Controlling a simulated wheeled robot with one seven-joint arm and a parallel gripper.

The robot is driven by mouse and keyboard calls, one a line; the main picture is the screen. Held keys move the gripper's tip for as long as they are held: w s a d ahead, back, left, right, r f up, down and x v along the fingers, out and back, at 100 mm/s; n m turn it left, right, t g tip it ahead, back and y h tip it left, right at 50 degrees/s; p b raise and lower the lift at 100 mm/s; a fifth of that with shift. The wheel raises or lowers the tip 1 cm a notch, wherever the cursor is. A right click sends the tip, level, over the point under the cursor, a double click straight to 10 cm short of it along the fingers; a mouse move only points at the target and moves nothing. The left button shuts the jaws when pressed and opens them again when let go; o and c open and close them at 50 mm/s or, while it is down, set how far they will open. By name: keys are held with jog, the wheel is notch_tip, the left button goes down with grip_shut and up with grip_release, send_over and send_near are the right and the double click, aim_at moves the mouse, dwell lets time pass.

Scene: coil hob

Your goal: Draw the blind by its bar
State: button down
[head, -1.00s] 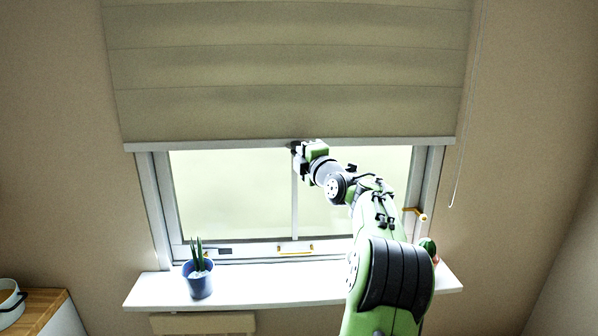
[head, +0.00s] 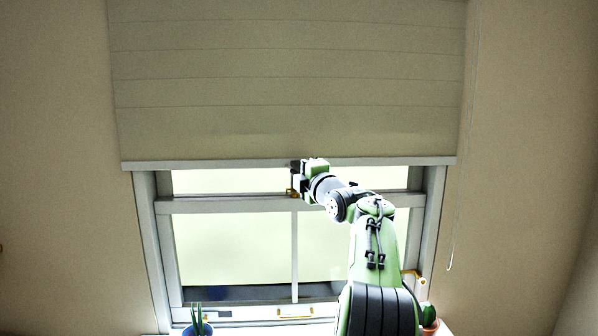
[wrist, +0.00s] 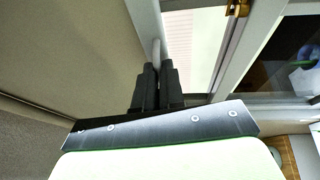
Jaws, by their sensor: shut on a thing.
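The beige blind (head: 285,80) hangs over the upper part of the window in the head view. Its pale bar (head: 220,164) runs level along the lower edge. My gripper (head: 297,166) is at the middle of the bar, reached from the lower right. In the wrist view its dark fingers (wrist: 157,85) are close together on the bar (wrist: 144,30), shut on it. The fingers hide the exact contact.
Below the bar show the window's cross rail (head: 235,205), a brass catch (head: 292,192) and the lower pane. A cord (head: 462,180) hangs at the right. A blue plant pot (head: 197,328) and a terracotta pot (head: 430,328) stand below.

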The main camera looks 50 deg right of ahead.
jog(key=c, duration=1.3)
grip_release()
jog(key=shift+o, duration=0.2)
jog(key=b+v, duration=0.7)
jog(key=v, duration=0.8)
jog(key=shift+s+a, duration=0.15)
jog(key=shift+s, duration=0.25)
jog(key=shift+w+a+f, duration=0.1)
